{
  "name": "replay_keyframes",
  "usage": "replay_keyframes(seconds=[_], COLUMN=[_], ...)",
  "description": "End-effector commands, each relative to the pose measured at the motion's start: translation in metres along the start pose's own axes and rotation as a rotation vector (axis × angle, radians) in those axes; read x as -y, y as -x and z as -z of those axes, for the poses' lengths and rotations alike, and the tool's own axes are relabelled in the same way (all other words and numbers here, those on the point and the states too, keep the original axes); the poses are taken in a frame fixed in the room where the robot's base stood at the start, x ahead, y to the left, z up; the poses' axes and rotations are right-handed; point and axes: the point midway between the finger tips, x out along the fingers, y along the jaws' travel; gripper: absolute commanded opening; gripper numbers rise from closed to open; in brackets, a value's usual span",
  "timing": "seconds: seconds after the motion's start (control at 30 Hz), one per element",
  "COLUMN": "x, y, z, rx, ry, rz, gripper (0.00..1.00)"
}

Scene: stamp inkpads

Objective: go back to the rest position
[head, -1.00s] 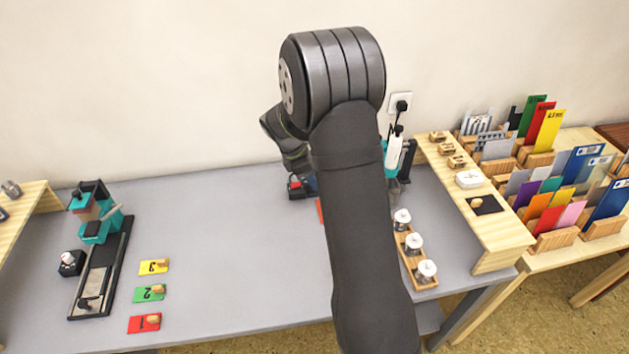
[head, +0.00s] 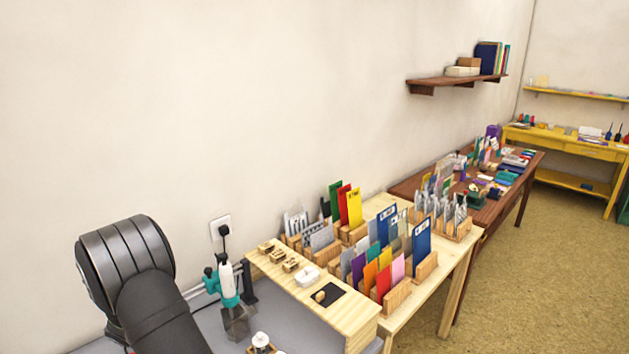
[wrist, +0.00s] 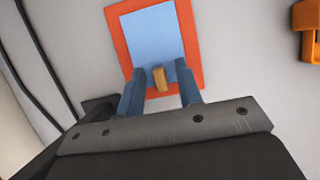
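In the wrist view my gripper (wrist: 160,70) has its two blue fingers apart. A small wooden knob (wrist: 161,80) shows between the fingertips, with a gap on each side, so nothing appears gripped. Beyond the fingertips lies a light blue rectangle (wrist: 150,35) with a red-orange border, on the grey table top (wrist: 240,60). I cannot tell how far the fingertips are from the knob. In the head view only part of my arm shows at the lower left; the gripper is outside that view.
An orange object (wrist: 306,18) is at the right edge of the wrist view. In the head view a teal and white tool (head: 228,282) stands right of my arm. A wooden shelf (head: 345,315) holds small blocks, beside racks of coloured cards (head: 385,275).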

Motion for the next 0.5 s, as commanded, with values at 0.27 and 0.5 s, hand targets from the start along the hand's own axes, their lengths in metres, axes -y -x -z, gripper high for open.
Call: replay_keyframes(seconds=[0.27,0.5], x=[-0.001,-0.001], y=[0.035,0.038], z=[-0.013,-0.014], rx=[0.000,0.000], ry=[-0.001,0.001], rz=[-0.002,-0.001], gripper=[0.33,0.33])
